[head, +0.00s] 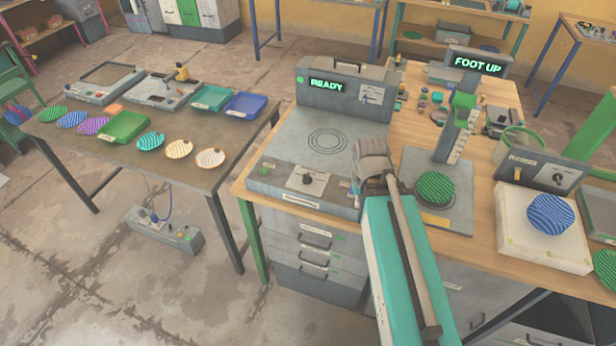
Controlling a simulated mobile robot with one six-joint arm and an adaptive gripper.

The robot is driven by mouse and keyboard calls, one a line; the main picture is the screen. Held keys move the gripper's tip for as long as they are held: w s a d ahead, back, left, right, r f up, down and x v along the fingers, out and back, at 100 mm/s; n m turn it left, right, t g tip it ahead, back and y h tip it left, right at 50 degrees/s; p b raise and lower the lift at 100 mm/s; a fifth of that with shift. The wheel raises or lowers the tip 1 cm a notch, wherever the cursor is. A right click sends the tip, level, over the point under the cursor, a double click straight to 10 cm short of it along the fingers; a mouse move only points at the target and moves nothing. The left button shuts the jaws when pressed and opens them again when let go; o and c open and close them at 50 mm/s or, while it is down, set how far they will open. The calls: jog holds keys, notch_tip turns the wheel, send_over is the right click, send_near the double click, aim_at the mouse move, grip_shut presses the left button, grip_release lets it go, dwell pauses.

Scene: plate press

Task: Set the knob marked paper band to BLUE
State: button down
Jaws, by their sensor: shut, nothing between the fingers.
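A dark knob (557,178) sits on the sloped face of a grey control box (530,168) at the right of the wooden bench, with a light dial plate around it. A small label shows at the left of that face, too small to read surely. Another dark knob (307,180) is on the front panel of the grey press (285,140); its marking is also unreadable. I cannot tell which knob is the paper band one, or its setting. My gripper (357,187) is shut and empty near the press's right front corner, apart from both knobs and partly hidden by my arm.
A green striped plate (435,188) lies on the stand under a green-headed column (462,112). A blue striped plate (551,214) lies on a white block (510,235) before the control box. Signs read READY (326,85) and FOOT UP (478,64). A brown table (190,190) with several plates stands left.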

jog(key=c, duration=1.1)
grip_release()
jog(key=shift+w, duration=0.15)
jog(key=o, duration=0.4)
jog(key=w, duration=0.1)
jog(key=w+a+r+n+p, duration=0.1)
jog(key=shift+w+a, duration=0.15)
jog(key=shift+w, duration=0.2)
jog(key=shift+o, duration=0.2)
notch_tip(320, 180, up, 5)
jog(key=n+p, duration=0.5)
jog(key=n, duration=0.1)
send_over(307, 175)
jog(key=shift+w, duration=0.1)
jog(key=shift+f, duration=0.15)
notch_tip(307, 175, down, 14)
jog(key=b, duration=1.3)
jog(key=shift+r+b, duration=0.25)
jog(key=shift+b, duration=0.15)
jog(key=shift+c, duration=0.3)
